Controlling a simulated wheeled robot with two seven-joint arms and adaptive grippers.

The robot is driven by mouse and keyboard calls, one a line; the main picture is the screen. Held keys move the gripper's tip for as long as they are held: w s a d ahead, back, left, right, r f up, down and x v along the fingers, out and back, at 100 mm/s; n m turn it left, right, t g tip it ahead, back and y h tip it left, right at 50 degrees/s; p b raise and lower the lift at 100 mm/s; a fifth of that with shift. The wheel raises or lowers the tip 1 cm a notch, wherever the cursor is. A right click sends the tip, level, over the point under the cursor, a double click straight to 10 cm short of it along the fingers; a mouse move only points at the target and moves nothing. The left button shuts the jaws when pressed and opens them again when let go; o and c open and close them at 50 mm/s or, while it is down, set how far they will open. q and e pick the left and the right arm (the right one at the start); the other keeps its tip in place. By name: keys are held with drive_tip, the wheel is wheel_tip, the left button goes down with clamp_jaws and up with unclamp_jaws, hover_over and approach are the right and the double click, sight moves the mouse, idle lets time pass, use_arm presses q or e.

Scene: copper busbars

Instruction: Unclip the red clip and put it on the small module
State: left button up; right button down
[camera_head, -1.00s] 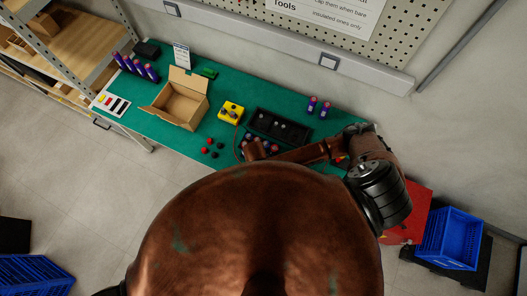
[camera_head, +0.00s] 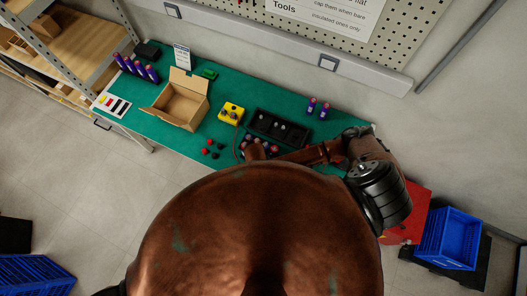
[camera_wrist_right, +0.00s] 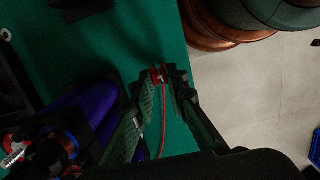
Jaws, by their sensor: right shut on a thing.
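In the right wrist view, my right gripper (camera_wrist_right: 163,84) has its fingertips closed on a small red clip (camera_wrist_right: 158,75). A thin red lead (camera_wrist_right: 164,128) runs down from the clip. A purple cylindrical module (camera_wrist_right: 98,100) with a metal stud on its end lies left of the fingers, apart from the clip. In the head view, my right arm reaches in from the right over the bench, and its gripper is hard to make out behind my body. Two small purple modules (camera_head: 311,106) stand at the back right of the bench; I cannot tell which is the small module. My left gripper is not seen.
On the green bench (camera_head: 225,87) are an open cardboard box (camera_head: 181,107), a yellow box (camera_head: 231,113) with a lead, a black tray (camera_head: 279,129), red and black caps (camera_head: 212,149), and several purple modules (camera_head: 136,66) at the left.

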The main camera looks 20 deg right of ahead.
drive_tip(key=shift+f, duration=0.3)
drive_tip(key=shift+f+p, duration=0.2)
drive_tip(key=shift+p, duration=0.15)
drive_tip(key=c, duration=1.8)
unclamp_jaws()
wheel_tip(320, 180, up, 6)
drive_tip(key=p, duration=0.7)
drive_tip(key=shift+r, duration=0.1)
